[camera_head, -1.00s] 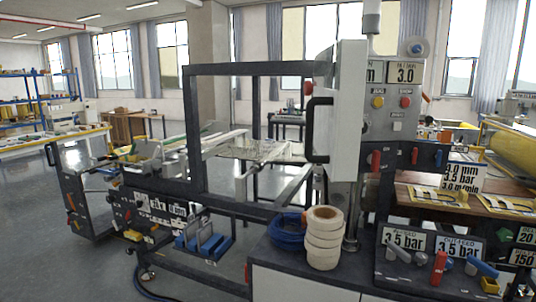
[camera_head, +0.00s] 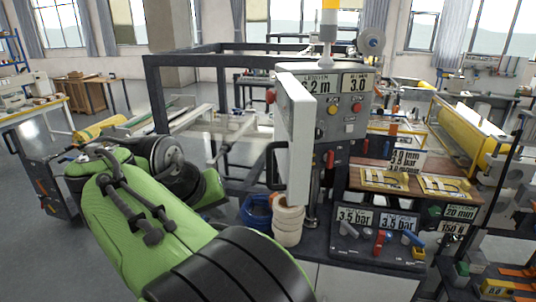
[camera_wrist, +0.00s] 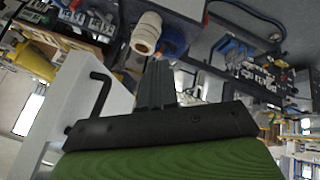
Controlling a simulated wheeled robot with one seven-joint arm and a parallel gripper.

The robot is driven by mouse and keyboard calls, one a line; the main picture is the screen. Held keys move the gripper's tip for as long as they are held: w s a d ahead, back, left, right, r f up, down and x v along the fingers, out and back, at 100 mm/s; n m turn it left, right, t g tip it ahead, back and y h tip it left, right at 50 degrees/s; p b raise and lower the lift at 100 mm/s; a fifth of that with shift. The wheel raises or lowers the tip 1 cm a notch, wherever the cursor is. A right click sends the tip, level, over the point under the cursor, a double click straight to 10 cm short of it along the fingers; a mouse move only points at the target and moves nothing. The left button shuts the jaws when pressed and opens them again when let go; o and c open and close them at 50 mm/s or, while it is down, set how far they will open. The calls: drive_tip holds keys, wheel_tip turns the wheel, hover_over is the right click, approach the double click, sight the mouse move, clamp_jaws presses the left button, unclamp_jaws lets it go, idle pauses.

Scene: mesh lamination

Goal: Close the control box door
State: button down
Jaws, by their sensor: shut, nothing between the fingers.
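The control box (camera_head: 341,103) stands right of centre in the head view, with displays and buttons on its front. Its white door (camera_head: 297,140) stands open, swung toward me and seen nearly edge-on. A black handle (camera_head: 275,165) sits on the door's left face. In the wrist view the door (camera_wrist: 62,105) is at the left, with its black handle (camera_wrist: 97,95) beside my gripper. My gripper (camera_wrist: 158,72) is shut and empty, pointing away from the camera, apart from the handle. In the head view my green arm hides the gripper's fingers.
White tape rolls (camera_head: 288,222) are stacked below the door, beside a blue coil (camera_head: 257,212). The tape rolls also show in the wrist view (camera_wrist: 147,33). A panel with pressure signs (camera_head: 376,222) and levers is at the lower right. A dark frame (camera_head: 200,62) stands behind.

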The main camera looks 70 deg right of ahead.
drive_tip(key=s+d+r+m+g+p, duration=0.25)
drive_tip(key=d+r+p, duration=0.2)
drive_tip(key=r, duration=0.35)
drive_tip(key=s+d+f+b, duration=0.6)
drive_tip(key=d+f, duration=0.1)
drive_tip(key=f, duration=0.2)
drive_tip(key=shift+m+b, duration=0.35)
drive_tip(key=shift+w, duration=0.1)
drive_tip(key=shift+a, duration=0.1)
